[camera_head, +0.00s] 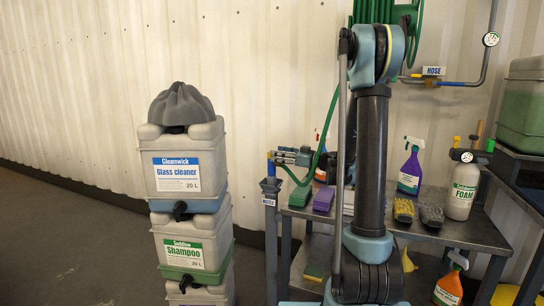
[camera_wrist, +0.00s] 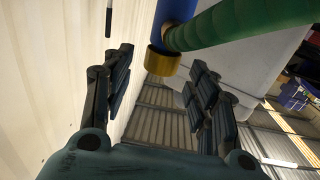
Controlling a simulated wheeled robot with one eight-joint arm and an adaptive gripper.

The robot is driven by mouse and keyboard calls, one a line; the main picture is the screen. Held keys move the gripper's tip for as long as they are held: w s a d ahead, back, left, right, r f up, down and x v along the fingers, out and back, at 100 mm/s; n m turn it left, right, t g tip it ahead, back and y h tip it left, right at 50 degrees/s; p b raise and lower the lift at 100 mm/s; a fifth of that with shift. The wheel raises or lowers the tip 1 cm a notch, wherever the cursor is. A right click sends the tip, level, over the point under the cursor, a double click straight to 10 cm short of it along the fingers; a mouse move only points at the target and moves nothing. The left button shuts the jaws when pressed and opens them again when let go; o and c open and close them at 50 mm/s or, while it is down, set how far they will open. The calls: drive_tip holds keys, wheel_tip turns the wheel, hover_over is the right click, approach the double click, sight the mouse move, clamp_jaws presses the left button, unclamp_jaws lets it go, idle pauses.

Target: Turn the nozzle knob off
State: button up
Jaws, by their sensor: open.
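In the wrist view, a blue nozzle body (camera_wrist: 176,22) with a brass-coloured ring (camera_wrist: 162,61) at its end reaches in from the top. A green hose (camera_wrist: 235,22) joins it from the right. My gripper (camera_wrist: 160,63) is open, with its dark fingers on either side of the brass ring and visible gaps to both. In the head view, my gripper (camera_head: 283,156) is beside the small blue nozzle (camera_head: 271,167) above the post labelled NOZZLE (camera_head: 269,202). I cannot make out a separate knob or its setting.
A workbench (camera_head: 440,228) holds a purple spray bottle (camera_head: 411,166), brushes and a FOAM bottle (camera_head: 462,187). Stacked canisters (camera_head: 185,165) stand to the left. The corrugated wall (camera_wrist: 50,75) is close on the left of the wrist view.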

drive_tip(key=shift+x, duration=2)
drive_tip(key=c, duration=1.1)
